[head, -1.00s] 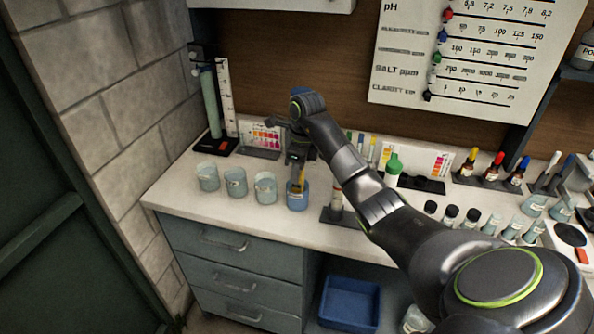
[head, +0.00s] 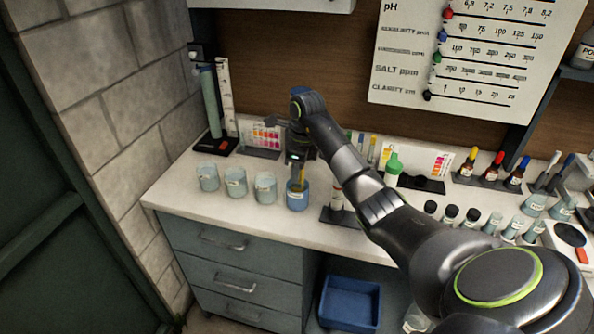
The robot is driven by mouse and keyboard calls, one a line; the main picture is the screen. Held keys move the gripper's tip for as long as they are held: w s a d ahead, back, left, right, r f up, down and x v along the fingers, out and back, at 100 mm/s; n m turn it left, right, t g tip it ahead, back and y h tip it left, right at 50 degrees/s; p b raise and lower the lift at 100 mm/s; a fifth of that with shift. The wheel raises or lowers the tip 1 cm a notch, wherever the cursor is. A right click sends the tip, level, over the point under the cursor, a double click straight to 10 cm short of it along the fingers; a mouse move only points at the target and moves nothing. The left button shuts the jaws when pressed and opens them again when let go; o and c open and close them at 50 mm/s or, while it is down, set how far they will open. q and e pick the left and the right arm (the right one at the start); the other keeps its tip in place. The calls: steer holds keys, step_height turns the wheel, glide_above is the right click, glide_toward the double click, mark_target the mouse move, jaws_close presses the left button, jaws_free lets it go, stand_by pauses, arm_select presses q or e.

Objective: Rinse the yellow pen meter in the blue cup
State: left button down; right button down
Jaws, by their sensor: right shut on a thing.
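The blue cup (head: 297,200) stands on the white counter near its front edge, at the right end of a row of cups. The yellow pen meter (head: 300,176) is upright, with its lower end inside the cup; whether it touches the bottom is hidden by the cup wall. My right gripper (head: 297,160) points down above the cup and is shut on the upper part of the meter. My left gripper is not in the head view.
Three pale grey-blue cups (head: 237,183) stand left of the blue cup. A dark stand with a tube (head: 337,200) is close on its right. Bottles and vials fill the counter's right side. A blue bin (head: 349,302) sits below the counter.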

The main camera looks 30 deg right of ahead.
steer(key=shift+r, duration=0.1)
stand_by(0.3)
steer(key=shift+r+p, duration=3)
steer(key=shift+r, duration=2.15)
steer(key=shift+f, duration=0.15)
